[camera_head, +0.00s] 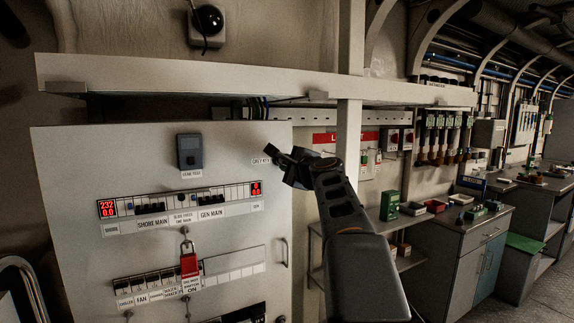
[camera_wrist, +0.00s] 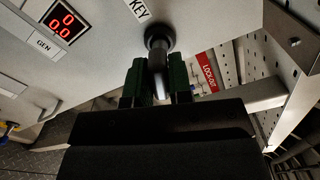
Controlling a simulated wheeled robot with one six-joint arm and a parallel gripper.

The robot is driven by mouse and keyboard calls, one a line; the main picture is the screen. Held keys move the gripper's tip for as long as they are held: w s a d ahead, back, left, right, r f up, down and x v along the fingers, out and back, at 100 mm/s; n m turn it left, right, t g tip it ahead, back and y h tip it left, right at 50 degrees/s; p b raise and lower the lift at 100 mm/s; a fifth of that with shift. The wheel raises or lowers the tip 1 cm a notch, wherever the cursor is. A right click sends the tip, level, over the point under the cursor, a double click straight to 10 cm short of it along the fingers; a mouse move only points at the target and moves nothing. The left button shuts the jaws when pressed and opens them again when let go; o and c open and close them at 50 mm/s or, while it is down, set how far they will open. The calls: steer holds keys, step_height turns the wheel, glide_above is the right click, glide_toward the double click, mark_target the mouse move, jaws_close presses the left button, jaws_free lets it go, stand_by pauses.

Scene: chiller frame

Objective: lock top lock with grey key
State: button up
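My gripper (camera_head: 285,158) is at the upper right of the white panel, beside a label (camera_head: 262,160). In the wrist view its green-lined fingers (camera_wrist: 162,85) stand on either side of a dark grey key-like piece (camera_wrist: 157,62), which sits at a round dark socket (camera_wrist: 159,36) under a label reading "KEY" (camera_wrist: 137,9). I cannot tell whether the fingers press on it. A red padlock (camera_head: 189,265) hangs from a shackle below the upper breaker row on the panel. The gripper hides the key in the head view.
The white panel (camera_head: 80,190) carries breaker rows and red displays (camera_head: 107,208). A shelf edge (camera_head: 200,75) runs above it, and a post (camera_head: 348,140) stands right of my gripper. A lockout board (camera_head: 345,137), shelves and a workbench (camera_head: 455,225) lie to the right.

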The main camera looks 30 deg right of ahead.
steer(key=shift+f, duration=0.1)
steer(key=shift+n+b, duration=1.1)
steer(key=shift+n, duration=0.3)
steer(key=shift+n+b, duration=0.4)
steer(key=shift+n, duration=0.1)
steer(key=o, duration=1)
